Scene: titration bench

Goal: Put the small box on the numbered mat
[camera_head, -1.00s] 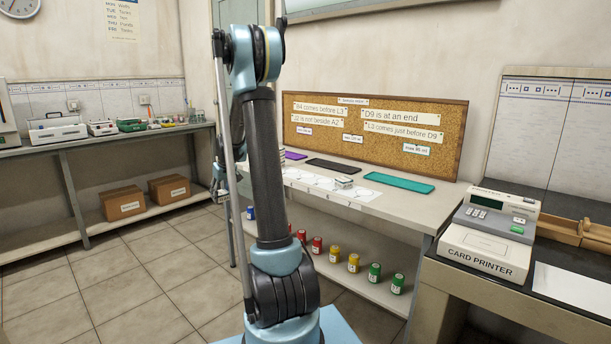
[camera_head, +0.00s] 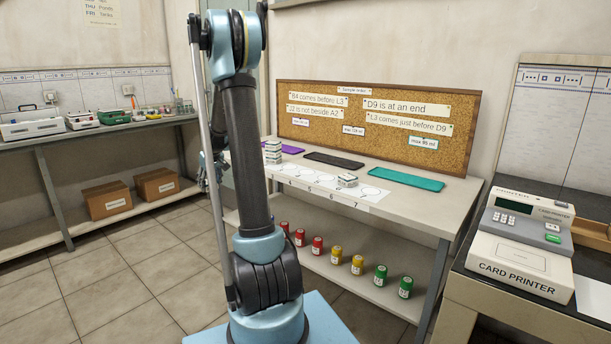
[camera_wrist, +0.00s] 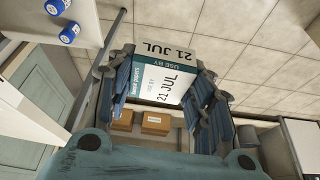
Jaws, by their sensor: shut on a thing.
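A small box (camera_wrist: 165,75) with a white and teal label reading "USE BY 21 JUL" is between the fingers of my gripper (camera_wrist: 168,88), which is shut on it. In the head view my gripper (camera_head: 210,168) is left of the arm, off the left end of the bench, and the box in it is too small to make out. The numbered mat (camera_head: 320,188) is a white strip with circles along the bench front. One small box (camera_head: 347,181) sits on its right part. A stack of small boxes (camera_head: 272,152) stands near its left part. My arm hides the mat's left end.
Purple (camera_head: 291,150), black (camera_head: 334,160) and teal (camera_head: 406,179) pads lie behind the mat. A cork board (camera_head: 350,135) with clue notes stands at the back. Colored jars (camera_head: 357,264) line the lower shelf. A card printer (camera_head: 520,245) is at right.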

